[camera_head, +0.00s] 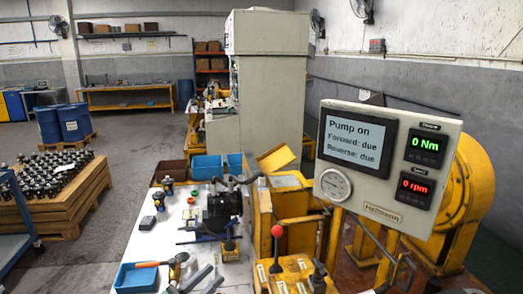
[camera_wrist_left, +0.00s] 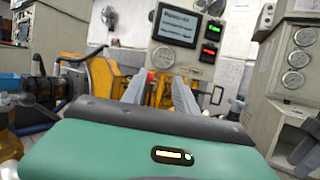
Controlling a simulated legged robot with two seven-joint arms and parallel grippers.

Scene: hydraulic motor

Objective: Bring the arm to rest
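My left gripper (camera_head: 202,276) shows at the bottom edge of the head view as two grey fingers over the white bench. In the left wrist view its fingers (camera_wrist_left: 157,86) stand apart with a gap between them and nothing held. A lever with a red knob (camera_head: 277,231) rises from the yellow machine to the right of the gripper. In the left wrist view the red knob (camera_wrist_left: 151,75) shows beyond the gap between the fingers. My right gripper is not in either view.
A control panel (camera_head: 386,160) reads "Pump on", 0 Nm and 0 rpm. A black motor (camera_head: 222,208) sits on the bench. A hammer (camera_head: 176,266) and a blue bin (camera_head: 135,279) lie near the gripper. Blue trays (camera_head: 207,167) stand at the back of the bench.

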